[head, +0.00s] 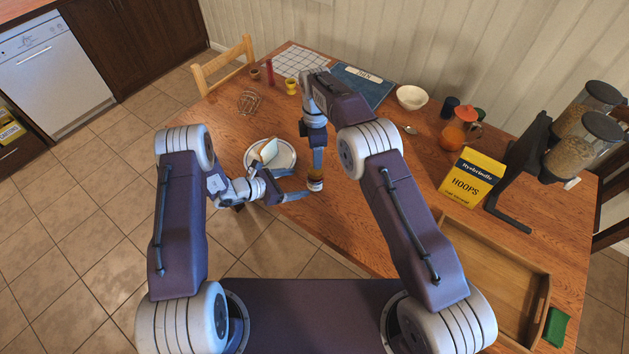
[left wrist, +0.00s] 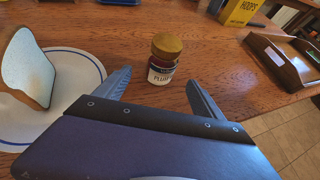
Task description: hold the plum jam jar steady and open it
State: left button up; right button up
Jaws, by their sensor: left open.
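The plum jam jar (head: 315,185) stands upright on the wooden table near its front edge. In the left wrist view the jar (left wrist: 161,75) shows a gold lid (left wrist: 167,44), dark contents and a pale label reading PLUM. My left gripper (head: 303,184) is open, low over the table at the jar's left. In the left wrist view its fingers point toward the jar, which shows between them around their tips; I see no grip on it. My right gripper (head: 318,160) points down just above the jar, and its fingers overlap, so their opening is unclear.
A white plate (head: 284,164) with bread lies left of the jar, close to my left arm. A yellow HOOPS box (head: 472,180), a wooden tray (head: 529,264) and a cereal dispenser (head: 537,140) stand to the right. A bowl (head: 411,98) is further back.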

aim_at(316, 179)
pick_arm(q)
jog(key=shift+w+a, duration=0.1)
jog(key=x, duration=0.9)
jog(key=shift+d+r, duration=0.15)
jog(key=shift+d, duration=0.1)
grip_shut()
